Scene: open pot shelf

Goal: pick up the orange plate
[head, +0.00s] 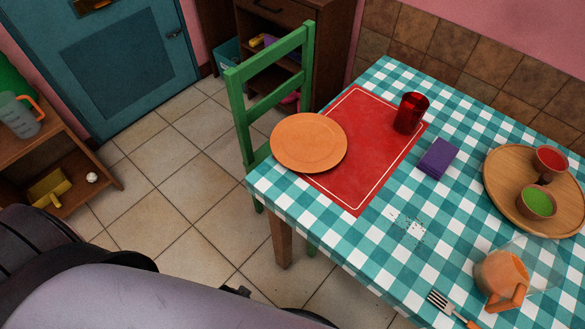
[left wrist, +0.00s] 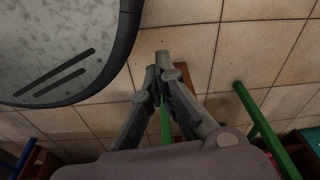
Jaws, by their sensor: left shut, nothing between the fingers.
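The orange plate (head: 309,142) lies on the table in the head view, partly on a red placemat (head: 372,160) and reaching to the table's left edge. My left gripper (left wrist: 166,72) shows in the left wrist view, with its fingers together and nothing between them. It is over the tiled floor, apart from the plate, and the plate is not in that view. In the head view a grey arm link of mine crosses the bottom left, and no fingers can be made out. My right gripper is in neither view.
A red glass (head: 411,113) stands on the placemat, with a purple napkin (head: 438,158) to its right. A round wooden tray (head: 497,188) holds two bowls. An orange-handled jug (head: 502,277) and a fork (head: 446,306) are nearer. A green chair (head: 262,95) stands close behind the plate.

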